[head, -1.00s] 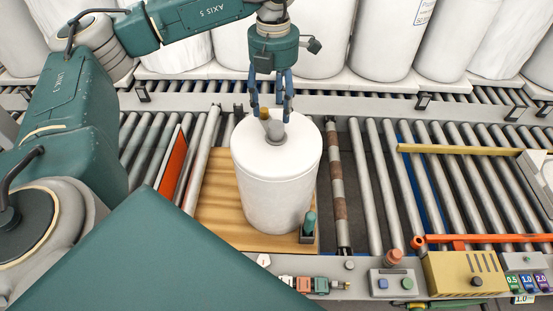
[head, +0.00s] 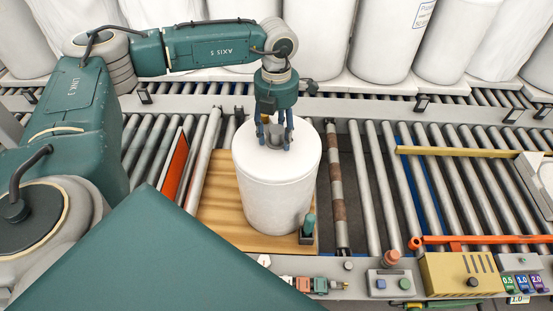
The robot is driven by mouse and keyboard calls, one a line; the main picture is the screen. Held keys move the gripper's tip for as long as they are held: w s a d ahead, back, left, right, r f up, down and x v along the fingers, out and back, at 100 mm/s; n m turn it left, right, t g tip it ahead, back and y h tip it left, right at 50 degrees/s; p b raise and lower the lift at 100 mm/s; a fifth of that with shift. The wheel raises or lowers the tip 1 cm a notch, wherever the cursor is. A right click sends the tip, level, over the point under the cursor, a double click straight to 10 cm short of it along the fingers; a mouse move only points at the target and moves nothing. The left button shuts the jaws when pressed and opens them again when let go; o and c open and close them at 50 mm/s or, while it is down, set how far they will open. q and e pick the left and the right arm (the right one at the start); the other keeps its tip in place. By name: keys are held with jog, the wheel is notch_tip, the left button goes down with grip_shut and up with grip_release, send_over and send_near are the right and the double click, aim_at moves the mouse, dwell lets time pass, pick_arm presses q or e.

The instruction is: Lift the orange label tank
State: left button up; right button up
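A white cylinder tank (head: 275,190) stands upright on a wooden board (head: 215,215) on the roller conveyor. I see no orange label on the side facing me. A grey knob (head: 275,136) sits on top of the tank. My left gripper (head: 274,143) is over the tank's top, pointing down, with its blue fingers spread around the knob. Whether the fingers touch the knob I cannot tell. My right gripper is out of the picture.
Several white tanks (head: 378,35) stand in a row at the back. An orange-red panel (head: 174,168) stands left of the board. An orange bar (head: 480,240) and a yellow box (head: 462,273) are at the front right. A small green-topped device (head: 308,226) stands at the board's front right corner.

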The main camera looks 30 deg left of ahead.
pick_arm(q)
grip_shut()
jog(key=shift+w+r, duration=0.15)
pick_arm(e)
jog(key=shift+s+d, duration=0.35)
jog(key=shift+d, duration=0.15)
pick_arm(q)
jog(key=shift+r, duration=0.1)
